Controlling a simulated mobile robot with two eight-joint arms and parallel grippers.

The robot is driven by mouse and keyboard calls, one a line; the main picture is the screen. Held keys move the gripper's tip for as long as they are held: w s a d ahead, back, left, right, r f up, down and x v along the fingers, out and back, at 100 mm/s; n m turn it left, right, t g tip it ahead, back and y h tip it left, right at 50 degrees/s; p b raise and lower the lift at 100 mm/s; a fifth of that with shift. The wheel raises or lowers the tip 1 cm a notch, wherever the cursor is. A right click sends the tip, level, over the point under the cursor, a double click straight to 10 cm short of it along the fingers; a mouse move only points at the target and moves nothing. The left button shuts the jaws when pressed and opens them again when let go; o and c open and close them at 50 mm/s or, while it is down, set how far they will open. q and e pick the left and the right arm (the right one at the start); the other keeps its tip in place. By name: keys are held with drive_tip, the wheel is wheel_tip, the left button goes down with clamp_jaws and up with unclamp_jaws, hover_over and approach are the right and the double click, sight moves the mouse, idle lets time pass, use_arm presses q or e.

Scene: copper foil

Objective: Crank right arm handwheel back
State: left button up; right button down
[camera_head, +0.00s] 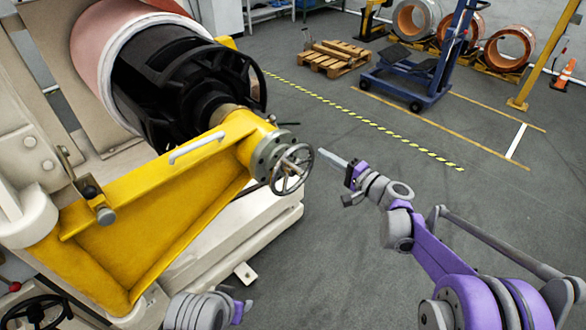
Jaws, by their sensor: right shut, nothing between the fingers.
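The handwheel (292,170) is a small grey spoked wheel on the round flange at the end of the yellow arm (165,215). My right gripper (324,154) is shut and empty, with its pale fingertips just right of the wheel's rim. I cannot tell whether the tips touch the rim, but a small gap seems to show. My left arm shows only in part at the bottom edge, and its fingers cannot be made out.
A black core with a copper roll (100,50) sits behind the yellow arm. A second, black handwheel (35,312) is at bottom left. A blue lift cart (400,75), a wooden pallet (335,58) and copper coils (510,47) stand at the back.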

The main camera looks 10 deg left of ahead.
drive_tip(key=shift+f, duration=0.1)
drive_tip(key=b+v, duration=0.1)
drive_tip(key=v, duration=0.8)
drive_tip(key=shift+w+d+f, duration=0.2)
drive_tip(key=shift+w+f, duration=0.05)
drive_tip(key=shift+f, duration=0.1)
idle(0.5)
